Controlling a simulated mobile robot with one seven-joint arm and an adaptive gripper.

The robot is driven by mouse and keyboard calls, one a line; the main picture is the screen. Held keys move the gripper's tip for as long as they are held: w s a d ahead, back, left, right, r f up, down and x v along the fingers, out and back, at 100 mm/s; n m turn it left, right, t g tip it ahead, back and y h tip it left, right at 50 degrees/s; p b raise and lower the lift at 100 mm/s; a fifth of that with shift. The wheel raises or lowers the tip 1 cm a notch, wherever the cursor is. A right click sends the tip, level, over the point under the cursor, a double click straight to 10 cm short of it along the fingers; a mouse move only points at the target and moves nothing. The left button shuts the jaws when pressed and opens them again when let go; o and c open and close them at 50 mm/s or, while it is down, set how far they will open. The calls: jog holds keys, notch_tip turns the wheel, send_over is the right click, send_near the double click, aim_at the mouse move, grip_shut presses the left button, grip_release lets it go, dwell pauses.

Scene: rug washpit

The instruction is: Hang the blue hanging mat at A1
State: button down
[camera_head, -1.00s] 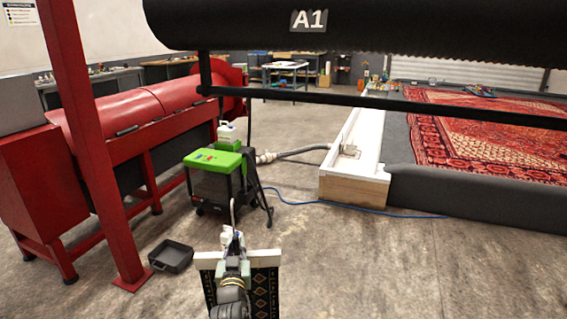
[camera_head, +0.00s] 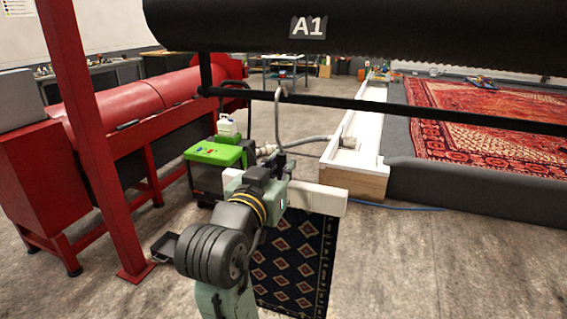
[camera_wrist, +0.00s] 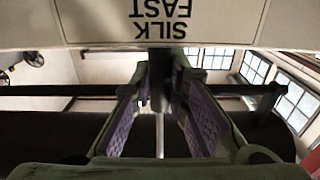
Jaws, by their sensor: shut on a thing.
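The hanging mat (camera_head: 293,262) is dark with a diamond pattern and hangs below a white header bar (camera_head: 317,198). A thin grey hook (camera_head: 278,120) rises from the header. My gripper (camera_head: 279,160) is shut on the hanging mat near the hook's base, partly hidden by my arm. The hook's curved top overlaps the black rail (camera_head: 420,110) under the A1 sign (camera_head: 308,25); I cannot tell whether it is around the rail or in front. In the wrist view, the purple-padded jaws (camera_wrist: 160,95) flank the hook's stem, and the header (camera_wrist: 165,20) reads "SILK FAST" upside down.
A black roller (camera_head: 430,35) is above the rail. A red post (camera_head: 85,130) and red machine (camera_head: 140,105) stand left. A green-topped unit (camera_head: 215,155) is behind the mat. A white trough (camera_head: 350,160) and red rug (camera_head: 480,130) lie right. Floor is clear at lower right.

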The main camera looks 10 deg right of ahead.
jog(key=shift+s+d+r, duration=0.1)
jog(key=shift+s+r, duration=0.35)
jog(key=shift+s, duration=0.1)
jog(key=x, duration=1.3)
jog(key=shift+w+d, duration=0.25)
jog(key=shift+d, duration=0.05)
dwell(0.7)
jog(key=shift+f, duration=0.1)
jog(key=shift+f+b, duration=1.55)
jog(key=shift+f, duration=0.4)
